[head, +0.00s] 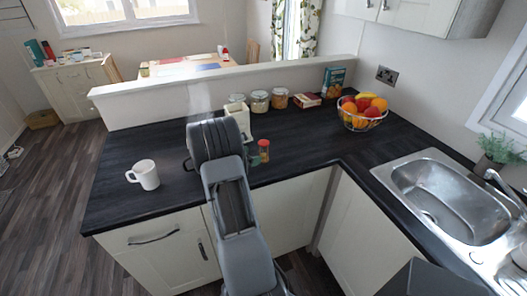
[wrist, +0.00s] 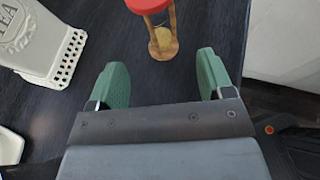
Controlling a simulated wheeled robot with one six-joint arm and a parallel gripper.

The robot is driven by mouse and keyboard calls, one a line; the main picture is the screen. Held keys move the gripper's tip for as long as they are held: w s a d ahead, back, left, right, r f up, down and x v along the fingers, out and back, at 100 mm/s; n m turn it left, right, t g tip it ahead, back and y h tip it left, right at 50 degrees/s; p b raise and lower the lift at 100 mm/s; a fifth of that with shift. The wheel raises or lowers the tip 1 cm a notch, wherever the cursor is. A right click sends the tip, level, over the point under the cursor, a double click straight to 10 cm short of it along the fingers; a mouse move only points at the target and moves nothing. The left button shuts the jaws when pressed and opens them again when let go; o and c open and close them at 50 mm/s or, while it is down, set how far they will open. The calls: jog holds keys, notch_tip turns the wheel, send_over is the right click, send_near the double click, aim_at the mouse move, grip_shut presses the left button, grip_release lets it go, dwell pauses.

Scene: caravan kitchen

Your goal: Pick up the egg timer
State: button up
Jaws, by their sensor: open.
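The egg timer (head: 264,150) is a small hourglass with a red top and a wooden frame. It stands on the dark worktop just right of my arm in the head view. In the wrist view the egg timer (wrist: 160,38) is at the top, partly cut off by the frame edge. My gripper (wrist: 162,72) has two green fingers spread wide with nothing between them. The timer is beyond the fingertips, roughly in line with the gap, and is apart from them. In the head view my arm hides most of the gripper.
A white tea canister (wrist: 32,38) stands left of the timer. A white mug (head: 146,175) is on the left of the worktop (head: 115,205). A sink (head: 440,195) is at right.

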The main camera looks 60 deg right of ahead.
aim_at(260, 153)
jog(key=shift+p+x, duration=1.05)
jog(key=shift+x, duration=2.35)
jog(key=shift+w+r, duration=0.1)
jog(key=shift+r, duration=0.1)
jog(key=c, duration=1)
jog(key=shift+c, duration=0.2)
jog(key=shift+r, duration=0.2)
